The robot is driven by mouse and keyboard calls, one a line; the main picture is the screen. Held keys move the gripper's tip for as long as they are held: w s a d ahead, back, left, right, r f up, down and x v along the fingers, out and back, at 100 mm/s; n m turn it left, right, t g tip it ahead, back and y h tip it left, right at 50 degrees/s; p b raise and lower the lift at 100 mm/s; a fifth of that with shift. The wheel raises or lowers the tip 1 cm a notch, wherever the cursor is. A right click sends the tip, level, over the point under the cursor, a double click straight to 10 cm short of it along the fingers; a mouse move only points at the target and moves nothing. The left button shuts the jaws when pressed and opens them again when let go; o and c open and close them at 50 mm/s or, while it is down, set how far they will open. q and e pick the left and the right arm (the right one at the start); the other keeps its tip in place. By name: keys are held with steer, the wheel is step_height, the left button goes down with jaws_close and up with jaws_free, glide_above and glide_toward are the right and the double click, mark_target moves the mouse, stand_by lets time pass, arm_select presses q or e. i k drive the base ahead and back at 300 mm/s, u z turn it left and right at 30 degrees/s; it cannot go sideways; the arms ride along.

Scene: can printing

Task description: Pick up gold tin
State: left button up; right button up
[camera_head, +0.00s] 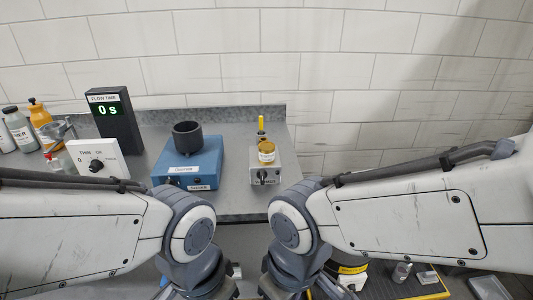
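The gold tin (267,152) is a small round can with a gold lid and a paler band around its side. It stands upright on top of a small grey box (266,172) with a dark knob, near the right end of the counter. My two arms come in from the left and right and bend downward at the front of the counter. Their wrist parts run down to the bottom edge of the picture, well below the tin. The fingers of both grippers are not visible. Nothing touches the tin but the box under it.
A blue device (190,165) with a black cup (187,137) stands left of the tin. A yellow-topped item (261,127) stands behind the tin. Grey counter (234,150) separates the devices.

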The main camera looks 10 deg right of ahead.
mark_target(266, 149)
steer(key=k, duration=0.5)
steer(key=u, duration=0.65)
steer(key=i, duration=1.55)
steer(key=z, duration=0.25)
